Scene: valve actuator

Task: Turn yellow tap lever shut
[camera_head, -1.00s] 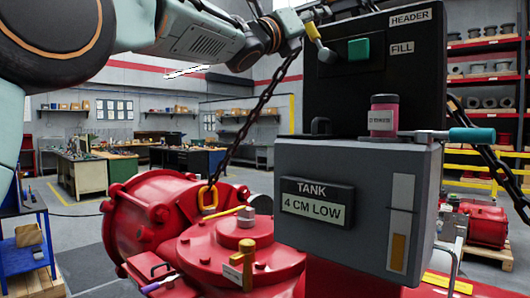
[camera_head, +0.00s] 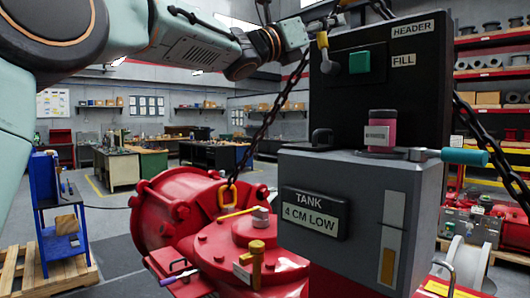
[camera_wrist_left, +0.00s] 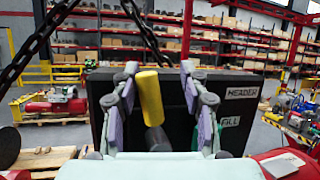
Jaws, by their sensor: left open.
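The yellow tap lever (camera_head: 323,40) sticks out from the front of the black header box (camera_head: 398,95), left of the FILL label. In the left wrist view the yellow lever (camera_wrist_left: 150,97) stands between the two open fingers of my left gripper (camera_wrist_left: 160,88), nearer the left finger. I cannot tell whether either finger touches it. The gripper is open, not closed on the lever. My right gripper is not in view.
A green block (camera_head: 359,63) sits beside the lever. Below stand the grey tank box (camera_head: 360,200), with a pink jar (camera_head: 381,130) and teal handle (camera_head: 464,157), and a red valve body (camera_head: 240,240). A chain (camera_head: 262,130) hangs left of the box.

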